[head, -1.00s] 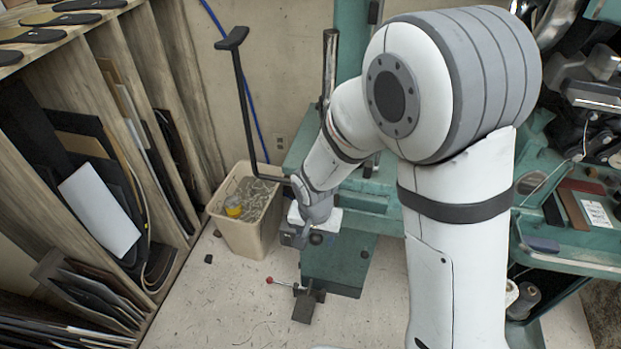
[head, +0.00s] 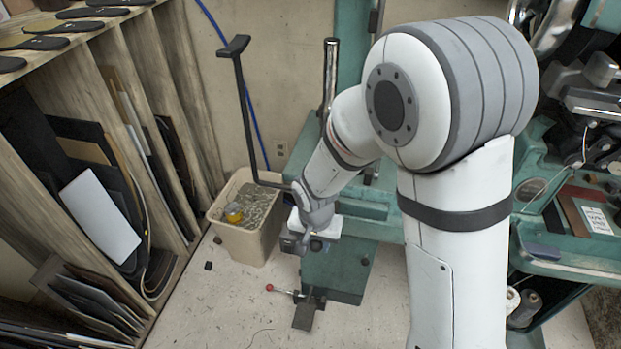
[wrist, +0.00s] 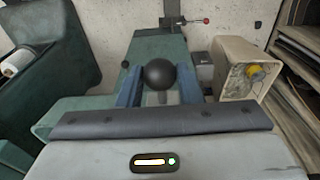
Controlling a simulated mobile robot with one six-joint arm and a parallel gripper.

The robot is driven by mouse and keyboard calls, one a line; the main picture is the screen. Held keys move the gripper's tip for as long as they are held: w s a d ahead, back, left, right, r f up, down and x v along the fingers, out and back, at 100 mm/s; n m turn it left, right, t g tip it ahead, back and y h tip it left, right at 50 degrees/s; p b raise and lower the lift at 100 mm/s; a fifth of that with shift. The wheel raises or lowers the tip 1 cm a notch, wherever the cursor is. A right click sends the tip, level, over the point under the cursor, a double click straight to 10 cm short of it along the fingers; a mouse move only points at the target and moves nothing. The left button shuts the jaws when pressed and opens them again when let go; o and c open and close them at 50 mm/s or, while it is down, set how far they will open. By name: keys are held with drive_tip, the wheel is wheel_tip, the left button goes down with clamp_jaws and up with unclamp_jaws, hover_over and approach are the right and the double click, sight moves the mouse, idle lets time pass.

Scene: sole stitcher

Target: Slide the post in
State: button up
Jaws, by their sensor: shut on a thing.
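My gripper (wrist: 160,88) is shut on a dark ball-shaped knob (wrist: 160,73) that sits between its two blue-grey fingers. In the head view my gripper (head: 293,243) is low, in front of the green machine base (head: 338,268) and just right of the beige bin. The knob cannot be made out there, and what lies below it is hidden. A shiny upright metal post (head: 330,75) stands behind my arm; its lower end is hidden. I cannot tell which part the knob belongs to.
A beige bin (head: 243,238) with scraps and a yellow item stands left of my gripper. A bent black rod with a pad (head: 240,90) rises behind it. A red-knobbed lever with a pedal (head: 305,312) is on the floor below. A wooden rack (head: 190,120) fills the left.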

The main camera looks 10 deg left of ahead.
drive_tip(key=shift+w+d+p, duration=0.15)
drive_tip(key=shift+w+d, duration=0.05)
drive_tip(key=shift+w, duration=2.65)
drive_tip(key=shift+w+d+p, duration=0.2)
drive_tip(key=shift+w+d, duration=0.05)
drive_tip(key=shift+w, duration=2.55)
drive_tip(key=shift+w+d+p, duration=0.15)
drive_tip(key=shift+w+d, duration=0.05)
drive_tip(key=shift+w, duration=2.65)
drive_tip(key=shift+r, duration=0.1)
drive_tip(key=o, duration=0.9)
drive_tip(key=shift+w, duration=0.1)
drive_tip(key=o, duration=0.3)
drive_tip(key=shift+o, duration=0.2)
drive_tip(key=shift+s+r+p, duration=0.35)
drive_tip(key=shift+r+p, duration=0.25)
drive_tip(key=shift+r, duration=0.55)
drive_tip(key=shift+s+r+p, duration=0.4)
drive_tip(key=shift+r+p, duration=0.15)
drive_tip(key=shift+r, duration=0.6)
drive_tip(key=shift+s+r+p, duration=0.35)
drive_tip(key=shift+r+p, duration=0.25)
drive_tip(key=shift+r, duration=0.55)
